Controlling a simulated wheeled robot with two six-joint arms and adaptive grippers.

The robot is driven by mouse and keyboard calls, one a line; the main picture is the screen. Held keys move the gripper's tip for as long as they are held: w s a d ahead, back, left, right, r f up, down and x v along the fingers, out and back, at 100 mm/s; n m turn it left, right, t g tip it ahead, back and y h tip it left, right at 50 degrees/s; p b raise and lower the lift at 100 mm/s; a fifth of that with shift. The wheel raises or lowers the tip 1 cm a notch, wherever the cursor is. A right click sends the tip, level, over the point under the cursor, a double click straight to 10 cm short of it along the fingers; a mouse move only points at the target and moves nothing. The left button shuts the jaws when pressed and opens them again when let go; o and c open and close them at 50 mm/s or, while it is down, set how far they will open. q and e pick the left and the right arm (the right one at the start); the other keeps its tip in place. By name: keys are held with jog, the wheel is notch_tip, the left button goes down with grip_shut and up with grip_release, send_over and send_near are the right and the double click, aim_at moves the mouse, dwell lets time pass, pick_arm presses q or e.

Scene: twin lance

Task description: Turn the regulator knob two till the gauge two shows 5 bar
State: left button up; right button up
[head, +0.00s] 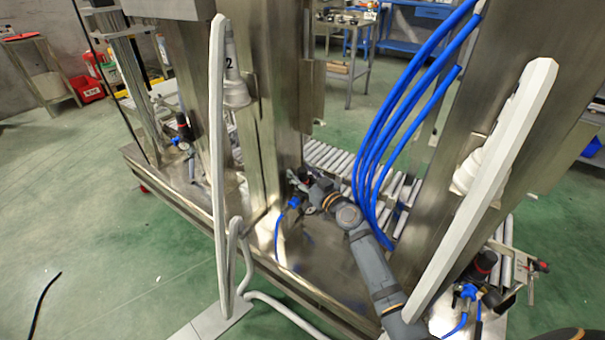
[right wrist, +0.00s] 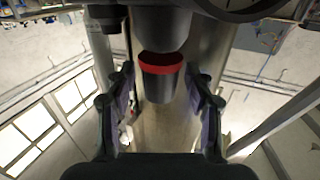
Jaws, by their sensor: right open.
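My right gripper (head: 306,184) reaches in to the middle regulator on the steel frame; its arm comes from the lower right. In the right wrist view the regulator knob (right wrist: 162,84), dark grey with a red ring, stands between the two fingers of the open gripper (right wrist: 160,92). Gaps show on both sides, so neither finger appears to touch it. A round dark rim, perhaps the gauge (right wrist: 240,12), is cut off at the top edge; its reading is not visible. In the head view the gripper largely hides this regulator, and no number on it is readable. My left gripper is not in view.
Other regulators stand at the left (head: 183,126) and lower right (head: 482,266). Blue hoses (head: 385,130) hang right of the gripper. A white lance (head: 219,180) and a slanted white bar (head: 485,190) stand in front. A roller conveyor (head: 335,160) runs behind.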

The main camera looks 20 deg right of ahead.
grip_shut()
dwell(1.4)
grip_release()
jog(key=v, duration=1.2)
